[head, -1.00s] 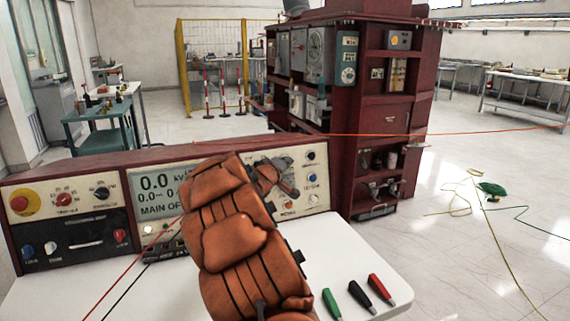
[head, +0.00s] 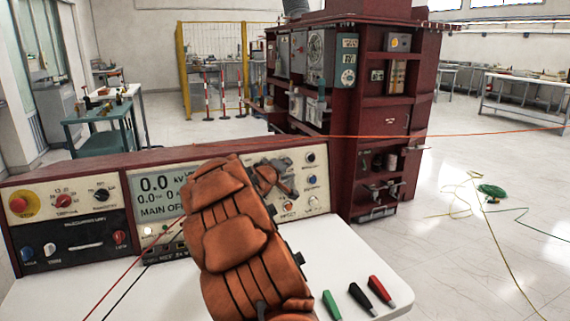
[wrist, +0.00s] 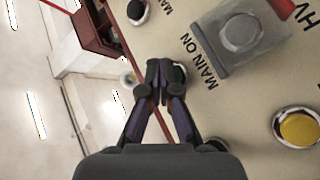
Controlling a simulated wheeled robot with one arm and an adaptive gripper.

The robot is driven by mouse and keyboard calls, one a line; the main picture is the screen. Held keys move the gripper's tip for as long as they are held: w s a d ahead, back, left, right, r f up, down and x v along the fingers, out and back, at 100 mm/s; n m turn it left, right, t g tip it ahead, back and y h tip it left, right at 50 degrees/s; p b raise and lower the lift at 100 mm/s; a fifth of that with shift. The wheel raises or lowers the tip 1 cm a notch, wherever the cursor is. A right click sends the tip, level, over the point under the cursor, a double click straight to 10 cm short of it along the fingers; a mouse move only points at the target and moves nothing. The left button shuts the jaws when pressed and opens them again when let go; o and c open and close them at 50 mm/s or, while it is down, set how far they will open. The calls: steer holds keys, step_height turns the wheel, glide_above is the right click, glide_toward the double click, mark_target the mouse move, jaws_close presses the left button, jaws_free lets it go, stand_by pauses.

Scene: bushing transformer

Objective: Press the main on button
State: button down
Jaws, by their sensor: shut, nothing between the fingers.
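In the wrist view, the "MAIN ON" label (wrist: 198,61) is printed on the cream panel. A dark green round button (wrist: 180,73) sits beside the label, partly hidden by my fingertips. My gripper (wrist: 159,70) is shut and empty, with its tips at that button's edge; I cannot tell whether they touch it. In the head view, my gripper (head: 270,177) is in front of the right part of the control console (head: 85,165), and my orange arm hides much of that area. The console display (head: 156,190) reads 0.0 and "MAIN OF", the rest hidden.
A raised grey square housing with a round button (wrist: 240,33) and a yellow button (wrist: 298,128) are close on the panel. Green, black and red plugs (head: 358,297) lie on the white table (head: 385,262). A dark red cabinet (head: 380,115) stands behind.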

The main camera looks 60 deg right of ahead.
steer(key=shift+w+d, duration=0.1)
steer(key=shift+w, duration=0.05)
steer(key=shift+s+a+f+b, duration=0.15)
steer(key=shift+s+a+b, duration=0.1)
steer(key=shift+b, duration=0.45)
steer(key=shift+s+a+r+b, duration=0.25)
steer(key=shift+s+b, duration=0.25)
steer(key=shift+b, duration=0.15)
steer(key=s+a+b, duration=0.1)
steer(key=s+b, duration=0.1)
steer(key=b, duration=0.1)
steer(key=s+a+r+b, duration=0.1)
steer(key=s, duration=0.1)
steer(key=shift+a+r+b, duration=0.1)
steer(key=shift+a+b, duration=0.25)
steer(key=shift+b, duration=0.05)
stand_by(1.4)
